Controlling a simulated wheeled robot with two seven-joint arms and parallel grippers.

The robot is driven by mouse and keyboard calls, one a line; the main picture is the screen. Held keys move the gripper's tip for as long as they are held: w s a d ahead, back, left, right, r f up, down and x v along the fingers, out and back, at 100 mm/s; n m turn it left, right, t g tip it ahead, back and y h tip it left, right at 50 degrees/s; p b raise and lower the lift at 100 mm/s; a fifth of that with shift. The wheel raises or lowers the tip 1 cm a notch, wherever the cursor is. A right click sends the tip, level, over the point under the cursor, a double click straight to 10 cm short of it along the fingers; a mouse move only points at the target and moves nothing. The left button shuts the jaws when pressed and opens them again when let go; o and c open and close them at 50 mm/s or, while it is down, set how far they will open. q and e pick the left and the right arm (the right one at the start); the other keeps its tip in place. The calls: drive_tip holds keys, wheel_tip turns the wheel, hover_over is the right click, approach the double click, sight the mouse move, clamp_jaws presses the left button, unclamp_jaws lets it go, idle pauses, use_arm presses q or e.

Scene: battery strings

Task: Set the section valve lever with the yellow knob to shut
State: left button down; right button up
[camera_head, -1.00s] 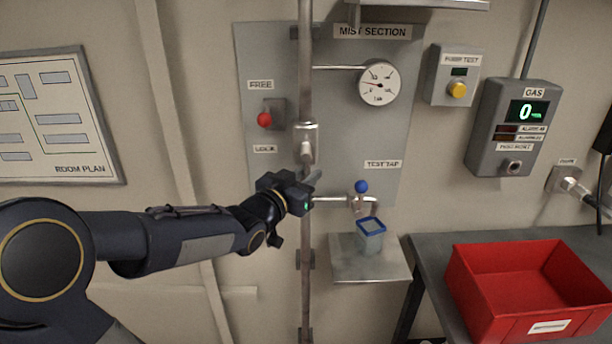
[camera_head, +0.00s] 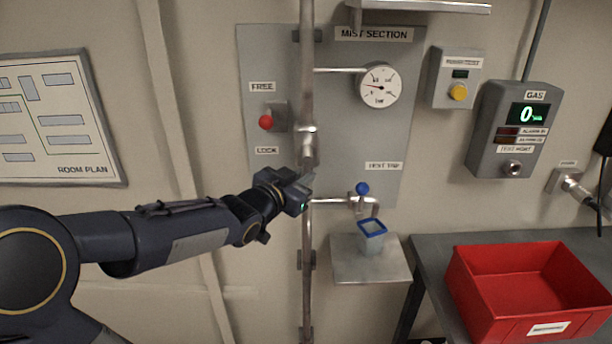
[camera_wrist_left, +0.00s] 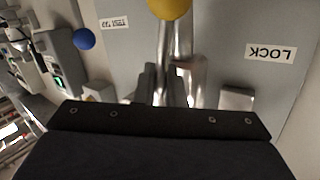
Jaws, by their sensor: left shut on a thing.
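The section valve (camera_head: 308,145) sits on the vertical pipe of the MIST SECTION panel. My left gripper (camera_head: 307,180) is just below the valve body, in front of the pipe, and covers most of the lever in the head view. In the left wrist view the lever (camera_wrist_left: 176,42) is a bright metal bar with a yellow knob (camera_wrist_left: 170,7) at its end, at the top edge. The fingers of my left gripper (camera_wrist_left: 165,85) are shut on the lever, short of the knob. My right gripper is out of view.
A red-knobbed FREE/LOCK lever (camera_head: 266,122) is left of the valve. The blue-knobbed test tap (camera_head: 362,188) is close on the right, above a blue-rimmed cup (camera_head: 371,228) on a metal shelf (camera_head: 372,270). A red bin (camera_head: 470,290) stands farther right.

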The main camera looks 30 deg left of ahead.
use_arm(q)
drive_tip(key=shift+s+a+r+m+g+y, duration=0.15)
drive_tip(key=shift+a+m+g+y, duration=0.15)
drive_tip(key=shift+m, duration=0.2)
drive_tip(key=shift+s+a+r+m+g+y, duration=0.1)
drive_tip(key=shift+s+a+m+g, duration=0.05)
drive_tip(key=shift+m+g, duration=0.3)
drive_tip(key=shift+s+a+r+m+g+y+b, duration=0.15)
drive_tip(key=shift+a+m+g+y+b, duration=0.2)
drive_tip(key=shift+m, duration=0.2)
drive_tip(key=shift+s+a+r+m+g+y+b, duration=0.1)
drive_tip(key=shift+a+m+g+y+b, duration=0.1)
drive_tip(key=shift+m+g, duration=0.25)
drive_tip(key=shift+s+a+r+m+g+y+b, duration=0.1)
drive_tip(key=shift+a+r+m+g+y+b, duration=0.15)
drive_tip(key=shift+m, duration=0.2)
drive_tip(key=shift+s+r+m+g+y+b, duration=0.1)
drive_tip(key=shift+r+m+g+y, duration=0.2)
drive_tip(key=shift+m, duration=0.1)
drive_tip(key=shift+s+a+r+m+g+y+p, duration=0.1)
drive_tip(key=shift+a+r+m+g+y+p, duration=0.15)
drive_tip(key=shift+r+m+g+y, duration=0.55)
drive_tip(key=shift+s+a+r+m+g+y+p, duration=0.1)
drive_tip(key=shift+r+m+g+y+p, duration=0.25)
drive_tip(key=shift+r+m+g+y, duration=0.45)
drive_tip(key=shift+f+m, duration=0.3)
drive_tip(key=c, duration=1.6)
unclamp_jaws()
drive_tip(key=shift+c, duration=0.2)
